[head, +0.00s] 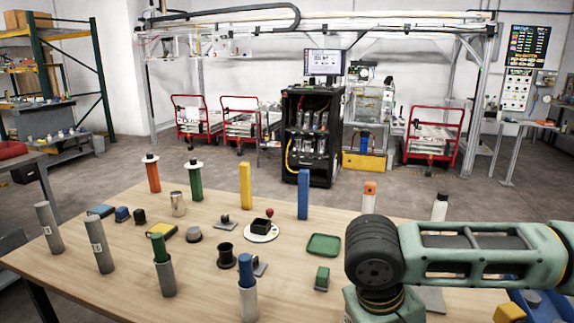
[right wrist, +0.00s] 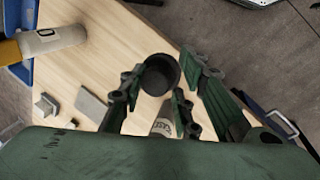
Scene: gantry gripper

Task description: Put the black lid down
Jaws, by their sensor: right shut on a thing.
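The black lid (right wrist: 168,62) is a round, hollow dark cap in the right wrist view. It sits between the fingertips of my right gripper (right wrist: 162,78), which is shut on it. Wooden tabletop shows beyond the lid; its height above the table cannot be told. In the head view my right arm covers the right part of the table, and the right gripper and lid are hidden. My left gripper is not in view.
The wooden table (head: 120,270) carries several cylinders and blocks. A white bottle with a dark top (head: 440,208) stands behind my right arm. A green tray (head: 324,245) and green block (head: 322,278) lie left of the arm. Grey pieces (right wrist: 90,105) lie left of the gripper.

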